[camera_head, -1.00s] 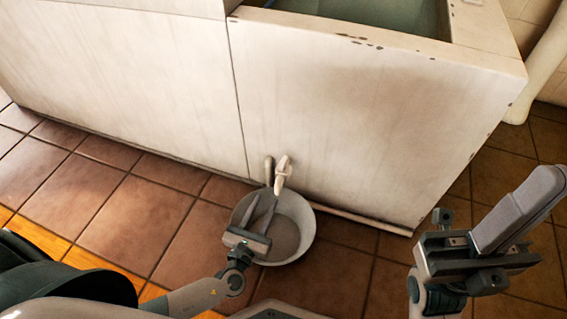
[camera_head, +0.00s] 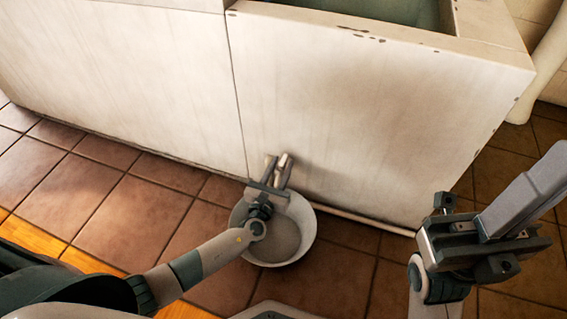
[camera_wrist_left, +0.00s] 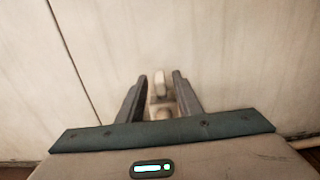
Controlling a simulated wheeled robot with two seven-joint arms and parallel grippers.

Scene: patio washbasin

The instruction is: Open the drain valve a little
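The drain valve, with a pale handle, sticks out low on the basin's front wall. In the head view my left gripper (camera_head: 278,170) is right at it and covers most of it. In the left wrist view the valve handle (camera_wrist_left: 160,82) stands between the two fingers of my left gripper (camera_wrist_left: 161,85). Gaps show on both sides of the handle, so the fingers are open around it without visible contact. My right gripper (camera_head: 525,195) is off to the right, away from the valve. Its finger opening cannot be made out.
A round pale bowl (camera_head: 304,240) stands on the tiled floor below the valve, partly under my left gripper. The white basin (camera_head: 390,120) holds water. A thin pale pipe (camera_head: 360,220) runs along the base of its wall. Tiled floor is open to the left.

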